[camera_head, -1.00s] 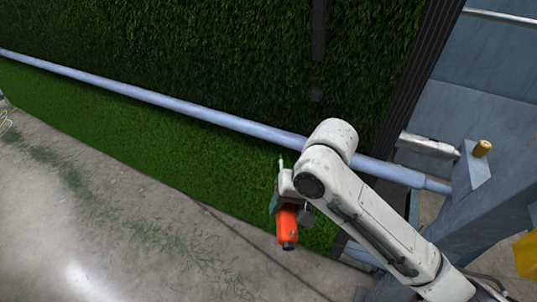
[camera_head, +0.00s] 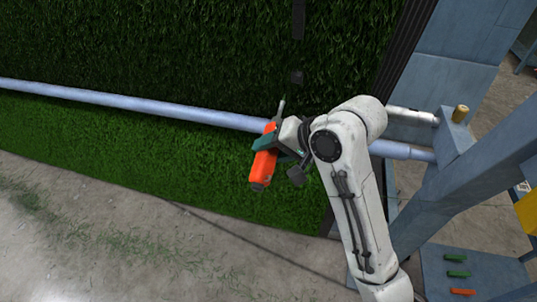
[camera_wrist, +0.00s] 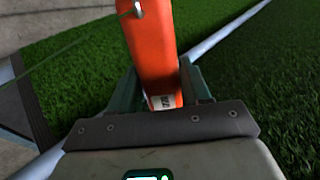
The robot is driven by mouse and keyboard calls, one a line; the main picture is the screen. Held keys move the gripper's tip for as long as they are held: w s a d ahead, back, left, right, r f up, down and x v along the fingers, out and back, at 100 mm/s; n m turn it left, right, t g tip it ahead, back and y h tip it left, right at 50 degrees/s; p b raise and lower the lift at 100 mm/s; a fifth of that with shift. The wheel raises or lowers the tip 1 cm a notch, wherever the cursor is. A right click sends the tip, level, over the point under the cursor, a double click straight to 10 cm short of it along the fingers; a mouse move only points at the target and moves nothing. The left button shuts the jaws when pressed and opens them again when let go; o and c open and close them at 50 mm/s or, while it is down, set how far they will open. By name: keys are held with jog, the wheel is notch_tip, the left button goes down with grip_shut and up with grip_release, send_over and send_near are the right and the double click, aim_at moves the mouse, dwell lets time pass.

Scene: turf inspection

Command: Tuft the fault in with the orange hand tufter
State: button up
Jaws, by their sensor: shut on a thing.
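The orange hand tufter (camera_head: 263,168) is held in my gripper (camera_head: 278,146), its thin pale tip pointing up the picture, just above the pale blue roller bar. In the wrist view, the tufter's orange body (camera_wrist: 153,45) stands between the green jaws of my gripper (camera_wrist: 158,88), which are shut on it. The green turf (camera_head: 200,50) has a dark, narrow strip (camera_head: 298,20) at the top and a small dark patch (camera_head: 296,77) below it. The tip shows close below this patch; I cannot tell whether it touches the turf.
The pale blue roller bar (camera_head: 120,100) crosses the turf. A blue-grey steel frame (camera_head: 470,190) stands at the right. Several small green and orange pieces lie on a blue surface (camera_head: 440,285) at bottom right. Concrete floor (camera_head: 90,245) is open at lower left.

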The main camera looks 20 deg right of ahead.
aim_at(281, 116)
jog(key=shift+w+d+r+b, duration=0.3)
jog(key=shift+w+d, duration=0.25)
jog(key=shift+w, duration=0.2)
jog(key=shift+w+d+r+b, duration=0.25)
jog(key=shift+w+d+b, duration=0.1)
jog(key=shift+w+d, duration=0.3)
jog(key=shift+w+d+r+b, duration=0.3)
jog(key=shift+w+d, duration=0.15)
jog(key=shift+w, duration=0.4)
jog(key=shift+w+r+p, duration=0.1)
jog(key=shift+r+p, duration=0.05)
jog(key=shift+p, duration=0.45)
jog(key=shift+w+d+r+p, duration=0.2)
jog(key=shift+w+d+p, duration=0.2)
jog(key=shift+w, duration=0.2)
jog(key=shift+w+d+r+p, duration=0.15)
jog(key=shift+w+d+p, duration=0.15)
jog(key=shift+w+d, duration=0.25)
jog(key=shift+d, duration=0.1)
jog(key=shift+p, duration=2.05)
